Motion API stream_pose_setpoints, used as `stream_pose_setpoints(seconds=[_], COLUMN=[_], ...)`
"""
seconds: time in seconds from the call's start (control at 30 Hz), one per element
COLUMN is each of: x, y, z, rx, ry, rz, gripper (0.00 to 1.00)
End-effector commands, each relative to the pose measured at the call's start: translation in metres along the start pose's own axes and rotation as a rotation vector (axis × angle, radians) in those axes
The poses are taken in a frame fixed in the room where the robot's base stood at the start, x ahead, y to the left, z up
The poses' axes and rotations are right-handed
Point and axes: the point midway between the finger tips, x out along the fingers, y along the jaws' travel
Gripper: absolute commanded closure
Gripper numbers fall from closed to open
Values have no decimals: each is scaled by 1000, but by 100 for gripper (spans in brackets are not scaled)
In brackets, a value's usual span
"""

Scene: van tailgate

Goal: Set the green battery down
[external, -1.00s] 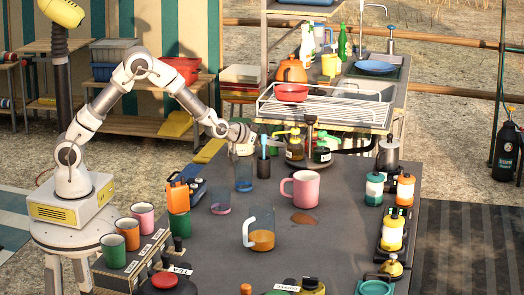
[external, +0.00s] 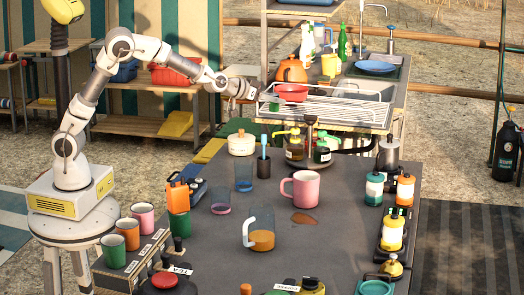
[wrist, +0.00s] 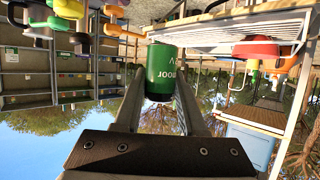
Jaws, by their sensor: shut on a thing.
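My gripper (external: 264,92) is held up high past the far end of the dark table, close to the left edge of the wire rack. It is shut on the green battery (wrist: 161,72), a green cylinder with white lettering and a dark end, seen between the two fingers in the wrist view. In the external view the battery (external: 275,104) is small and shows just under the gripper, in front of the rack. I cannot tell from here whether it touches the rack; it looks held in the air.
The wire rack (external: 335,112) holds a red bowl (external: 291,92). A cream pot (external: 241,144), a dark cup (external: 264,170) and a pink mug (external: 302,189) stand on the dark table (external: 345,240). A bare patch lies at the table's middle right.

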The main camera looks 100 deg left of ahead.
Motion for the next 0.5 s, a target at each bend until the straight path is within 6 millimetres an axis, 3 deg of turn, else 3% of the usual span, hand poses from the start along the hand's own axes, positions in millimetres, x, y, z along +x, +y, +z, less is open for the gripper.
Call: stream_pose_setpoints(seconds=[0.07, 0.3, 0.5], x=[-7, -34, -76], y=[2, 49, 100], z=[-16, -8, 3], rx=[0, 13, 25], ry=[3, -1, -1], rz=[4, 38, 74], gripper=[100, 100, 100])
